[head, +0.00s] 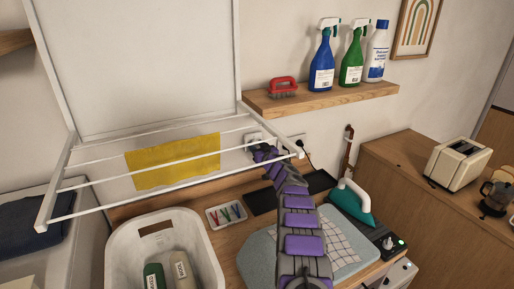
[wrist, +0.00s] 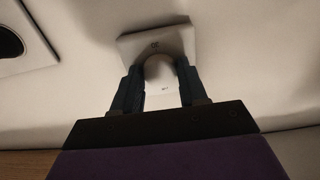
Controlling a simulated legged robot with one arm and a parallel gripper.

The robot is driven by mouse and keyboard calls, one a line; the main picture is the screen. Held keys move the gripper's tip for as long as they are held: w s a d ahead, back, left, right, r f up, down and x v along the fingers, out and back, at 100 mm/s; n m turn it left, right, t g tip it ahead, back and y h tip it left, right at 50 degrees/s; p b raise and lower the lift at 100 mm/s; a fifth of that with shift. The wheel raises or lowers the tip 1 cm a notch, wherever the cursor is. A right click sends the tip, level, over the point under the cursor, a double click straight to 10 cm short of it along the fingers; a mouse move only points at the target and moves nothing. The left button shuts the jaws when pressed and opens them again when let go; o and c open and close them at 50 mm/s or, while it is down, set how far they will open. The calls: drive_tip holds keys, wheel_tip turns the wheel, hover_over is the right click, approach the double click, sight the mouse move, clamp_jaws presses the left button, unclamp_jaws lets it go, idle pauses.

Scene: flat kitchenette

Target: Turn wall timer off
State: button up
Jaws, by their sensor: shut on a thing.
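The wall timer (wrist: 137,45) is a pale square plate with a rounded knob (wrist: 159,68) on the wall in the wrist view. My gripper (wrist: 159,88) has its two dark fingers on either side of the knob, shut on it. In the head view the timer's white plate (head: 253,139) shows only partly behind the drying rack. My gripper (head: 264,153) reaches it there at the end of my purple and grey arm. Small marks on the plate are too blurred to read surely.
The white drying rack (head: 100,178) with a yellow cloth (head: 172,162) juts out close to my arm. A socket with a plug (head: 299,141) is right of the timer. A teal iron (head: 352,203), a clothespin tray (head: 226,214) and a white basket (head: 120,245) stand below.

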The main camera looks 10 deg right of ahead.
drive_tip(key=shift+c, duration=1.1)
drive_tip(key=shift+n, duration=0.4)
drive_tip(key=n, duration=2.3)
drive_tip(key=shift+s+f+n, duration=0.1)
drive_tip(key=shift+f+n, duration=0.25)
drive_tip(key=shift+n, duration=0.05)
drive_tip(key=n, duration=0.2)
drive_tip(key=shift+a+r+n, duration=0.1)
drive_tip(key=shift+r+n, duration=0.05)
drive_tip(key=shift+n, duration=0.25)
drive_tip(key=n+p, duration=0.4)
drive_tip(key=n, duration=0.1)
drive_tip(key=shift+r+n+p, duration=0.2)
drive_tip(key=shift+n+p, duration=0.1)
drive_tip(key=shift+p, duration=0.1)
drive_tip(key=shift+n, duration=1.5)
